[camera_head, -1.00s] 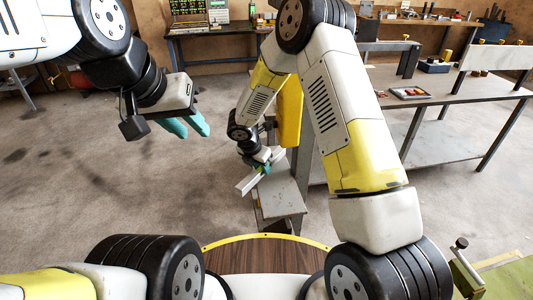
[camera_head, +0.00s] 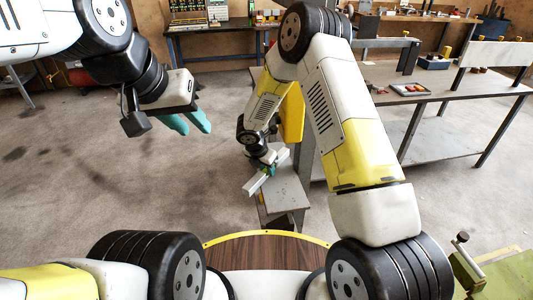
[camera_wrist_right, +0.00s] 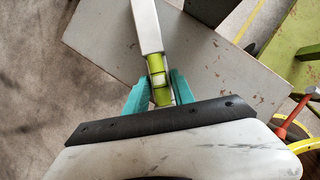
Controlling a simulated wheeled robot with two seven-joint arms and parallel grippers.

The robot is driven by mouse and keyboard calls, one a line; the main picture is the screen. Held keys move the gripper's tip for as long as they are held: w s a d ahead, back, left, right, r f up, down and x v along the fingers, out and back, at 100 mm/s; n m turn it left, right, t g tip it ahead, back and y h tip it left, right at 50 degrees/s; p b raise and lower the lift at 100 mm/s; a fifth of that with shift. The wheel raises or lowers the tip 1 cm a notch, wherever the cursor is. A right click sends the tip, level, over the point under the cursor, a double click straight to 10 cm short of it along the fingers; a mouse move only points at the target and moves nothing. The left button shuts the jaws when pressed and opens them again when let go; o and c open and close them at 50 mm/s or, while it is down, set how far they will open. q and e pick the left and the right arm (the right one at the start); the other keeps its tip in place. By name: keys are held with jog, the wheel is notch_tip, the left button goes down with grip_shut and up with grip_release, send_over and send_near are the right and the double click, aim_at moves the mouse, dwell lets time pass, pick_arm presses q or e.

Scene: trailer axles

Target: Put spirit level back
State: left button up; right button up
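The spirit level (camera_head: 257,184) is a light grey bar with a green middle. My right gripper (camera_head: 268,170) is shut on its middle and holds it over or at the near part of a grey metal surface (camera_head: 287,197). In the right wrist view the level (camera_wrist_right: 147,28) runs up from between the teal fingers of the right gripper (camera_wrist_right: 160,88), with its green vial part between them. Whether the level touches the grey surface I cannot tell. My left gripper (camera_head: 186,124) is empty, its teal fingers apart, high on the left.
A long workbench (camera_head: 455,88) with a tray (camera_head: 410,89) of small parts stands at the right. Another bench (camera_head: 215,29) stands against the back wall. A red-handled tool (camera_wrist_right: 293,115) shows at the right wrist view's right side. The floor at the left is clear.

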jog(key=o, duration=0.4)
jog(key=shift+c, duration=0.2)
jog(key=shift+r, duration=0.1)
jog(key=v, duration=1.2)
jog(key=shift+r, duration=0.1)
